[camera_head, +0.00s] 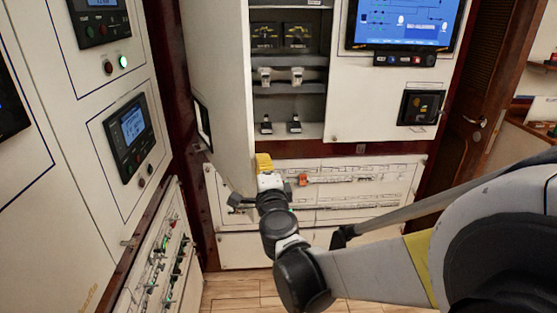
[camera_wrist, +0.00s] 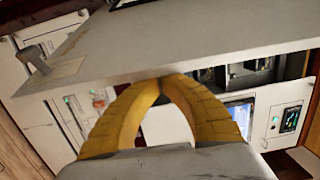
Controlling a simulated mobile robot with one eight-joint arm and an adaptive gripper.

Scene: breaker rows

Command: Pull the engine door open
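The engine door (camera_head: 222,90) is a tall pale panel that stands swung out from the cabinet, with the shelves beside it exposed. A dark-framed fitting (camera_head: 203,122) sits at its left edge. My gripper (camera_head: 264,160), with yellow fingers, is by the lower right part of the door, in front of the opening's bottom. In the wrist view the door (camera_wrist: 190,40) spans the upper picture as a broad grey-white panel, with a grey handle (camera_wrist: 35,60) at its left. The yellow fingertips (camera_wrist: 162,80) meet at the door's lower border there; contact is unclear. Nothing shows held between them.
Breakers (camera_head: 282,76) stand on the exposed shelves. A fixed panel with a blue screen (camera_head: 405,22) is to the right. A control wall (camera_head: 130,140) closes off the left side. A lower panel (camera_head: 340,185) lies behind my arm. A brown louvred door (camera_head: 480,90) is at the right.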

